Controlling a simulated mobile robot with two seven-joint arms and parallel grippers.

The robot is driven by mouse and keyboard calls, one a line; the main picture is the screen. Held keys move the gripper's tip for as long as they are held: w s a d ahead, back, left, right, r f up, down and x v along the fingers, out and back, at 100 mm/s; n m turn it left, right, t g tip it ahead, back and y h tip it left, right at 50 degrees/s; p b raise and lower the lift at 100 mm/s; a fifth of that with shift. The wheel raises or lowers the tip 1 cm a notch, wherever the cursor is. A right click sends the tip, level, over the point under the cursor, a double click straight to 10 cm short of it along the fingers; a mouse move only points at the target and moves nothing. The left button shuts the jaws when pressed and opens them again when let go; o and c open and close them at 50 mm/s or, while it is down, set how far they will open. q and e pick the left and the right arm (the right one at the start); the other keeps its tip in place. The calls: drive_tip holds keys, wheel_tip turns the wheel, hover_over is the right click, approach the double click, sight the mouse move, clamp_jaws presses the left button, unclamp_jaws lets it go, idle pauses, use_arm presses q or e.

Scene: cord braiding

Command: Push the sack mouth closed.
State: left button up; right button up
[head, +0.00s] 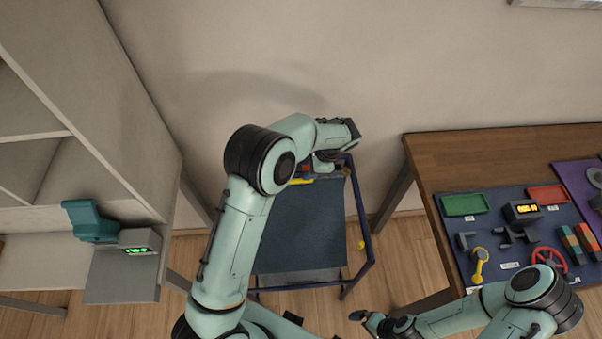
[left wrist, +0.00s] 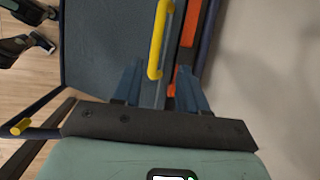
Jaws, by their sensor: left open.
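A blue-grey sack (head: 300,232) hangs in a blue tube frame (head: 361,215) in the middle of the head view. At its far edge is a yellow bar (head: 300,181), with a red piece (head: 305,168) beside it. My left gripper (head: 323,168) is over this far edge, its fingertips partly hidden. In the left wrist view my left gripper (left wrist: 160,88) is open, with the yellow bar (left wrist: 160,38) ahead of and between its fingers, and an orange-red strip (left wrist: 186,70) to the right. I cannot tell how far the mouth is open. My right gripper (head: 369,319) is low, away from the sack; its jaws are unclear.
A wooden table (head: 500,155) at right holds a blue mat (head: 490,220) with trays and small parts. Pale shelves (head: 75,185) with a teal device (head: 88,220) stand at left. A wall is close behind the frame. Floor shows around the frame.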

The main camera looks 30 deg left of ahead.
use_arm(q)
drive_tip(key=v, duration=0.5)
drive_tip(key=shift+d+r, duration=0.1)
drive_tip(key=shift+r, duration=0.25)
